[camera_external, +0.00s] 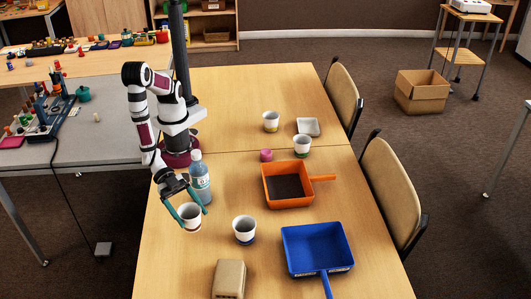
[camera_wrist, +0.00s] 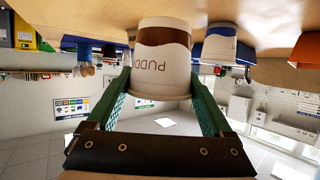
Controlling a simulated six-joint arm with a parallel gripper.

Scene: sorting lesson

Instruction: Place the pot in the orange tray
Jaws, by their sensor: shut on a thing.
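My gripper (camera_external: 192,221) is shut on a white pot (camera_external: 189,213) with a brown band, at the left side of the table. In the wrist view the pot (camera_wrist: 162,52) sits upright between the two green fingers (camera_wrist: 161,82), seen upside down, with part of a "PUDD" label showing. I cannot tell whether its base touches the table. The orange tray (camera_external: 290,204) lies to the right of and beyond my gripper, its handle pointing right. Its dark floor looks empty.
A clear bottle (camera_external: 200,182) stands close behind my gripper. A blue-based pot (camera_external: 244,229) stands between it and the blue tray (camera_external: 318,268). A tan block (camera_external: 229,278) lies in front. A pink piece (camera_external: 266,155), two more pots and a white tray (camera_external: 308,127) are farther back.

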